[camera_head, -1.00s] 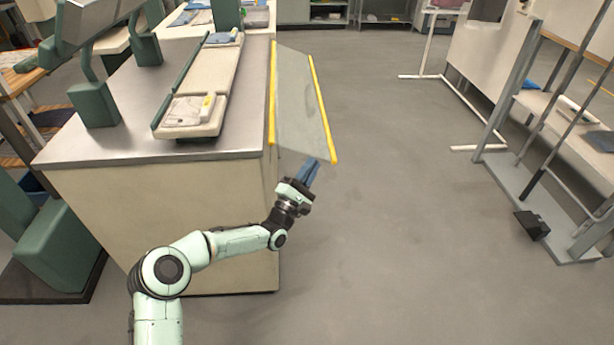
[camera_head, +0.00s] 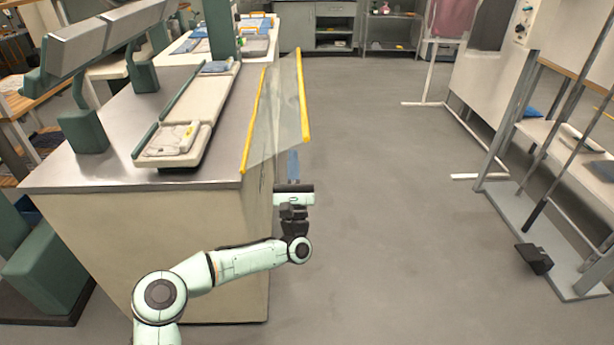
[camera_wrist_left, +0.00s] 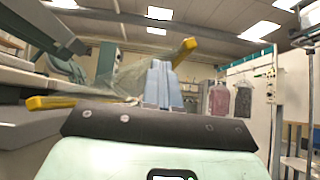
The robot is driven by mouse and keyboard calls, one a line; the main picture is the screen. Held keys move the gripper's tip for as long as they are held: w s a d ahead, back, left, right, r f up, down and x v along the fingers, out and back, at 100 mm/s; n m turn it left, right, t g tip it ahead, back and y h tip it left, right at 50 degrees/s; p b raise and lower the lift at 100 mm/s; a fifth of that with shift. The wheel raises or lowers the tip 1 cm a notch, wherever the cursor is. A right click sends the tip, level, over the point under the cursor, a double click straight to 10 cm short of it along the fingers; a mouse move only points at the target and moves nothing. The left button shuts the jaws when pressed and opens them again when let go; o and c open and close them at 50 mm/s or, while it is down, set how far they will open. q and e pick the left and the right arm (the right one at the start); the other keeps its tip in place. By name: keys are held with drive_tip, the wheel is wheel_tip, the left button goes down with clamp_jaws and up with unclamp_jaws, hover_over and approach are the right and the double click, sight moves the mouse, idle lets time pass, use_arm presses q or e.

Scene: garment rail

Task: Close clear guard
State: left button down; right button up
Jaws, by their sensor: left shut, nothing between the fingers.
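The clear guard (camera_head: 277,112) is a see-through panel with yellow edges at the right side of the metal-topped bench. Its inner yellow edge runs along the bench edge, and its outer yellow edge stands higher, so the panel tilts up and outward. My left gripper (camera_head: 293,160) is shut and empty, its blue fingers pointing up just below the guard's near outer corner. In the left wrist view the shut fingers (camera_wrist_left: 163,84) overlap the guard (camera_wrist_left: 128,78); I cannot tell whether they touch it. My right gripper is not in view.
The bench top (camera_head: 110,160) carries a long pale padded board (camera_head: 190,130) with a folded garment on it. Grey and green machine parts (camera_head: 105,50) stand at left. Open floor (camera_head: 390,200) lies right of the guard, with a metal rack (camera_head: 545,170) beyond.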

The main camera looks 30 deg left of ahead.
use_arm(q)
drive_tip(key=s+a+r+n+g+y, duration=0.6)
drive_tip(key=a+r+n+g+y, duration=0.2)
drive_tip(key=n, duration=0.5)
drive_tip(key=shift+a+g+b, duration=0.3)
drive_tip(key=shift+a+g, duration=0.4)
drive_tip(key=shift+a, duration=0.35)
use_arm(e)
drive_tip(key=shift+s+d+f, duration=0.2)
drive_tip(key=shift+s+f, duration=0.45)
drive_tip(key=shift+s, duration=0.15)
use_arm(q)
drive_tip(key=v, duration=1.3)
drive_tip(key=shift+f+p, duration=0.15)
drive_tip(key=shift+p, duration=0.15)
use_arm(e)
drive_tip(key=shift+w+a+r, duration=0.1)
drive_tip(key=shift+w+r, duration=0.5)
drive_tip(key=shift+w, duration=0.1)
use_arm(q)
drive_tip(key=shift+s+d, duration=0.1)
